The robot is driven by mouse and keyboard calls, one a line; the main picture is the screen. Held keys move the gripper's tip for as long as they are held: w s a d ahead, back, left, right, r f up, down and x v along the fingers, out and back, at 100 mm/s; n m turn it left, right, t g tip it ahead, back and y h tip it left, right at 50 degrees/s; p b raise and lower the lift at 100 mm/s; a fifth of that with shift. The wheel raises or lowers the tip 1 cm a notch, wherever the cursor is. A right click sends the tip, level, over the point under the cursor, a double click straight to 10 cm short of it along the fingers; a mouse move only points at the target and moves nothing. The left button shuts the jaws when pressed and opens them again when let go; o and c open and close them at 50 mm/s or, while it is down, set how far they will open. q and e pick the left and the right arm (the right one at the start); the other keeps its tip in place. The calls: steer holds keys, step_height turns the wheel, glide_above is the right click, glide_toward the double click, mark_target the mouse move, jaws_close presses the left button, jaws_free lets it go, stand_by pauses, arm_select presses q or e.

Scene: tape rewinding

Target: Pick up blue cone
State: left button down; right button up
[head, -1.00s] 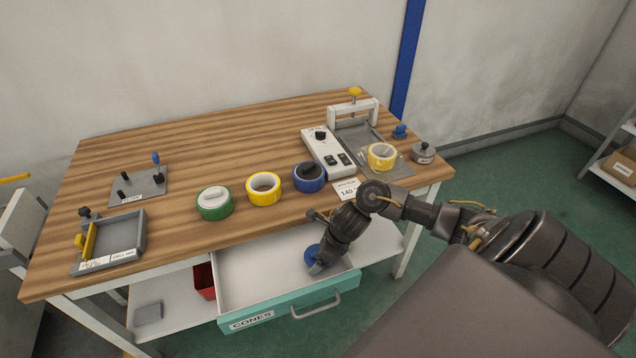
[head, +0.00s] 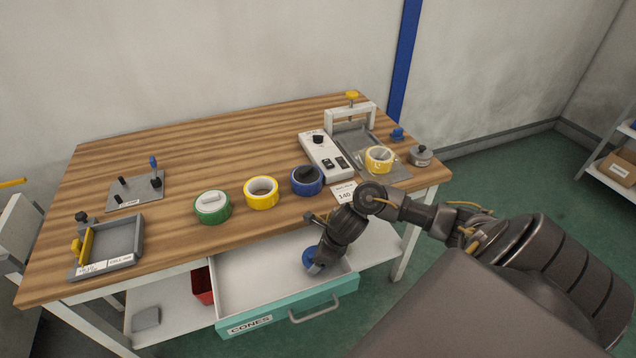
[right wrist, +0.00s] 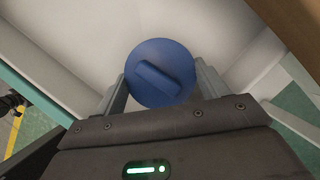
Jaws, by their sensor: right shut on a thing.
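The blue cone (right wrist: 160,75) shows in the right wrist view as a round blue piece with a raised bar across its top. It lies between the two fingers of my right gripper (right wrist: 162,88), which is shut on it. In the head view the blue cone (head: 309,256) is partly hidden by my right gripper (head: 316,268), at the right part of the open drawer (head: 260,279) labelled CONES. I cannot tell whether the cone still touches the drawer floor. My left gripper is not in view.
Green (head: 212,207), yellow (head: 261,192) and blue (head: 307,181) tape rolls stand along the table's front edge above the drawer. Another yellow roll (head: 379,159) lies on a plate by the white control box (head: 325,155). The drawer's left part is clear.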

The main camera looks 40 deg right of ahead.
steer(key=s+a+r+p, duration=0.7)
steer(key=s+a+r, duration=0.3)
steer(key=r, duration=0.2)
steer(key=w+a+r+m+g+h, duration=0.1)
steer(key=w+a+r+m+h, duration=0.4)
steer(key=m, duration=1.2)
steer(key=w+d+r+m+g+y, duration=0.1)
steer(key=w+r+m+g, duration=0.1)
steer(key=r+m, duration=0.7)
steer(key=w+d+r+m+g+y, duration=0.1)
steer(key=w+d+r+m+g, duration=0.1)
steer(key=r+m+g, duration=0.3)
step_height(320, 180, up, 4)
steer(key=m, duration=1.1)
steer(key=shift+w+r+m+y, duration=0.15)
steer(key=shift+m+y, duration=0.15)
